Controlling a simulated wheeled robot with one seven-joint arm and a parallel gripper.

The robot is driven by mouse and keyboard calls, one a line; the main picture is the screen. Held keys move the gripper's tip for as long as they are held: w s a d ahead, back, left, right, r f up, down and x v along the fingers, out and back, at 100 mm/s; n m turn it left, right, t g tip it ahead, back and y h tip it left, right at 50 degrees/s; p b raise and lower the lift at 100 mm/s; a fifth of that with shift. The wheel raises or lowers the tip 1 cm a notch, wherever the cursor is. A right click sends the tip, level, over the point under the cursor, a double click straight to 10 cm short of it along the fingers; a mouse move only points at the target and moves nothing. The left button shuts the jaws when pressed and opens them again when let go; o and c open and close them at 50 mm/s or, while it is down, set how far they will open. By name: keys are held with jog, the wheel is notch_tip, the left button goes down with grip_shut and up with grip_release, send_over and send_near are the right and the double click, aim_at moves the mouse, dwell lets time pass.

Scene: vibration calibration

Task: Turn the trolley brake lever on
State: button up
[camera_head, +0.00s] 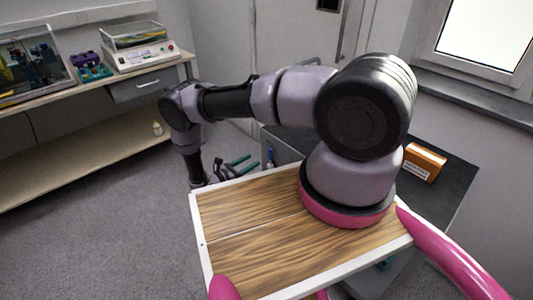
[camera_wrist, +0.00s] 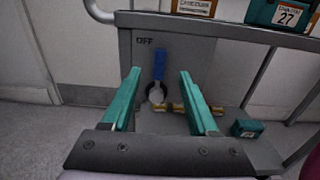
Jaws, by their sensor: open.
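The trolley (camera_head: 452,168) has a dark top and a grey side, partly hidden behind my arm in the head view. In the wrist view its grey side panel (camera_wrist: 200,60) carries the word OFF at the upper left. The blue brake lever (camera_wrist: 159,63) points straight up beside that word, above a pale round pivot (camera_wrist: 156,94). A small blue piece, likely the lever, shows in the head view (camera_head: 270,156). My gripper (camera_wrist: 159,72) is open and empty, its two teal fingers on either side of the lever in the picture. Contact is not visible. It also shows in the head view (camera_head: 235,163).
Brass-coloured fittings (camera_wrist: 198,108) sit right of the pivot. A smaller teal box (camera_wrist: 247,128) is lower right. A workbench (camera_head: 95,91) stands left; open floor lies before it.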

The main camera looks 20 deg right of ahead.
aim_at(269, 151)
jog(key=x, duration=0.9)
jog(key=shift+d, duration=0.2)
grip_shut()
dwell(1.1)
